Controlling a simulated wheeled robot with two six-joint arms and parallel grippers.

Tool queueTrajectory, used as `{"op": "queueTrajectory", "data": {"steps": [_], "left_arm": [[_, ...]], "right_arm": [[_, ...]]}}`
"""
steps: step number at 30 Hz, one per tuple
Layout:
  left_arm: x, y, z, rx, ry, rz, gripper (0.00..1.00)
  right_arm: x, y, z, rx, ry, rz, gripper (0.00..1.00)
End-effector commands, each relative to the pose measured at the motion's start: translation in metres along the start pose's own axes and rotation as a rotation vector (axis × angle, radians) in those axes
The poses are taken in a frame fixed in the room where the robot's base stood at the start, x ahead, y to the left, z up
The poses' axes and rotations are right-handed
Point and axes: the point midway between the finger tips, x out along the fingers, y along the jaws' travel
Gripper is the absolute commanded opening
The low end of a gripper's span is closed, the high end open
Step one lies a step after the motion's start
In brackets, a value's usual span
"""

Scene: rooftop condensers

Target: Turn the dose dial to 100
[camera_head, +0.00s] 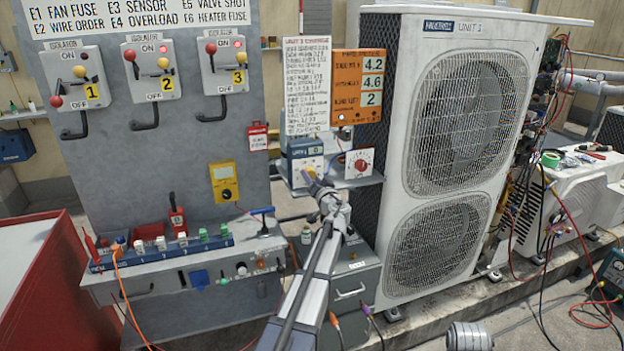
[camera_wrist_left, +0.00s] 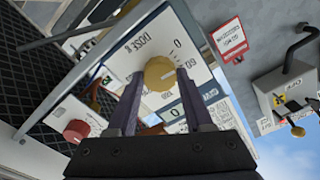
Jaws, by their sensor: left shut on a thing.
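The dose dial is a round yellow knob (camera_wrist_left: 159,74) on a white plate (camera_wrist_left: 138,52) marked DOSE, with scale numbers around it. In the head view the knob (camera_head: 309,172) sits on the front of a small blue-grey box, partly covered by my gripper. A small display (camera_head: 316,150) above it reads 0; it also shows in the left wrist view (camera_wrist_left: 178,113). My left gripper (camera_head: 314,183) is shut on the knob, with its two dark fingers (camera_wrist_left: 160,82) on either side of it. The exact pointer position is not clear. My right gripper is not in view.
A red dial (camera_head: 360,164) on a white plate sits just right of the dose box. An orange readout panel (camera_head: 358,88) hangs above, showing 4.2, 4.6 and 2. The white condenser unit (camera_head: 461,130) stands close on the right. An isolator panel (camera_head: 150,110) stands left.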

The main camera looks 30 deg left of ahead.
Motion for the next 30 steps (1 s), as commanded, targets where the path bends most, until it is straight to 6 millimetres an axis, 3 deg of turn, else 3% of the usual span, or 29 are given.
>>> {"op": "queueTrajectory", "data": {"steps": [18,30], "left_arm": [[-0.0002,0.0002,0.0001,0.555,0.000,0.000,0.00],[-0.0003,0.0003,0.0002,0.761,0.000,0.000,0.00]], "right_arm": [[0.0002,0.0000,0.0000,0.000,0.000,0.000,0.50],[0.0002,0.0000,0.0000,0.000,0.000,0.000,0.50]]}}
